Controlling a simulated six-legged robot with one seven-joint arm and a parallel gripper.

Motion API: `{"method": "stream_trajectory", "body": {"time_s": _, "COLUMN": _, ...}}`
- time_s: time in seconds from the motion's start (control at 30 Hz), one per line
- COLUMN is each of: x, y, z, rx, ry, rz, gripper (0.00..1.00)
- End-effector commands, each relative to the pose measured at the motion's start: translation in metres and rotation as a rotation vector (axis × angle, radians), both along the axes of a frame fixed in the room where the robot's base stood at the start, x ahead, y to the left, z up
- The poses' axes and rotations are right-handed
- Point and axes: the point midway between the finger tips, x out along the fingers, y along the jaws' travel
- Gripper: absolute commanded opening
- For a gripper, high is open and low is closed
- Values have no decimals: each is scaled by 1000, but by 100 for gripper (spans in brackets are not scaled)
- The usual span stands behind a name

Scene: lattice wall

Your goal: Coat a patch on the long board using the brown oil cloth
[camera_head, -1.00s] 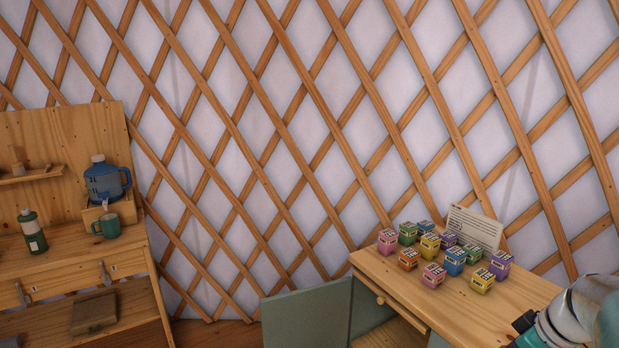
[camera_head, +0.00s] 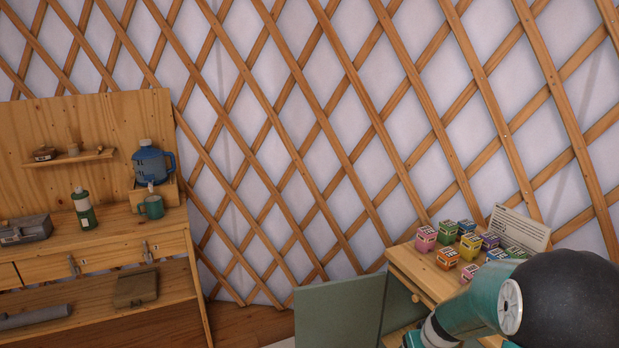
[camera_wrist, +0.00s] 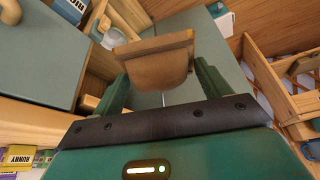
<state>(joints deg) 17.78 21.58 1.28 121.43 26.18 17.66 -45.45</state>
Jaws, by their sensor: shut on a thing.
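The cloth is held clear of any surface. In the head view only my teal and black arm shows at the lower right, in front of the desk; the gripper is outside that view. I cannot make out a long board for certain in either view.
A wooden workbench (camera_head: 110,238) stands at the left with a green bottle (camera_head: 84,208), a teal mug (camera_head: 152,207) and a blue jug (camera_head: 152,162). A desk (camera_head: 408,262) at the right carries several coloured cubes and a card (camera_head: 519,227). A green panel (camera_head: 340,305) stands beside it.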

Motion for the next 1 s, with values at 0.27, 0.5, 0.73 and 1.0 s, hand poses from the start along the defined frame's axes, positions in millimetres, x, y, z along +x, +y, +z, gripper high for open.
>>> {"method": "stream_trajectory", "body": {"time_s": 0.27, "x": 25, "y": 82, "z": -63, "rx": -1, "ry": 4, "rz": -56, "gripper": 51}}
{"method": "stream_trajectory", "body": {"time_s": 0.5, "x": 32, "y": 119, "z": -90, "rx": -1, "ry": 0, "rz": -86, "gripper": 51}}
{"method": "stream_trajectory", "body": {"time_s": 0.73, "x": 32, "y": 122, "z": -91, "rx": 0, "ry": -1, "rz": -91, "gripper": 51}}
{"method": "stream_trajectory", "body": {"time_s": 1.0, "x": 29, "y": 122, "z": -91, "rx": 1, "ry": 0, "rz": -91, "gripper": 51}}
